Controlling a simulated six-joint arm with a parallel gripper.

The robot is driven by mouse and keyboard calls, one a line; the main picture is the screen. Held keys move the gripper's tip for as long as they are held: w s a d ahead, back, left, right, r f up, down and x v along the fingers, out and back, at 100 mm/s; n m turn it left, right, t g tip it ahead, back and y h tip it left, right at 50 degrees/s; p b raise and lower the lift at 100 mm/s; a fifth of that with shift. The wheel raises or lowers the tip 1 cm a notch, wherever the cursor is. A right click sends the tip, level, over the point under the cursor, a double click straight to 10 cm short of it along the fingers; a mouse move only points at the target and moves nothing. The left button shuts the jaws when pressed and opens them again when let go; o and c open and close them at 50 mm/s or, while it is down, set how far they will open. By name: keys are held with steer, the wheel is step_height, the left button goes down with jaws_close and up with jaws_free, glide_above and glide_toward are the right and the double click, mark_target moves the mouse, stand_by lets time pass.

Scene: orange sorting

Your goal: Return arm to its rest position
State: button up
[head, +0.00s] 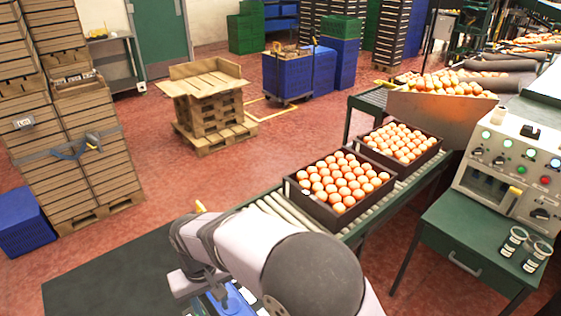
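My arm is folded low in the bottom middle of the head view, with a large dark round joint and a pale link running to the left. Its far end is by the near end of the roller conveyor (272,207). I can make out no gripper fingers; they are hidden or out of the picture. Two dark crates full of oranges stand on the conveyor, a nearer crate (343,213) and a farther crate (403,172). Both are apart from my arm in the picture.
A control panel (515,165) on a green cabinet (465,245) stands at the right. A sloping chute (430,115) with oranges is behind the crates. Stacked wooden crates (70,150) and a pallet stack (208,112) stand at the left. Red floor between them is open.

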steer(key=w+d+r+m, duration=0.1)
steer(key=w+d, duration=0.1)
steer(key=d, duration=0.4)
steer(key=w+d+r+m, duration=0.1)
steer(key=d+r, duration=0.1)
steer(key=d, duration=0.4)
steer(key=s+d+m+p, duration=0.1)
steer(key=s+d+m, duration=0.3)
steer(key=d, duration=0.7)
steer(key=s+d+m+p, duration=0.1)
steer(key=s+d, duration=0.5)
steer(key=d, duration=0.6)
step_height(320, 180, down, 21)
steer(key=b, duration=2.1)
steer(key=shift+w+a, duration=0.15)
steer(key=shift+w, duration=0.05)
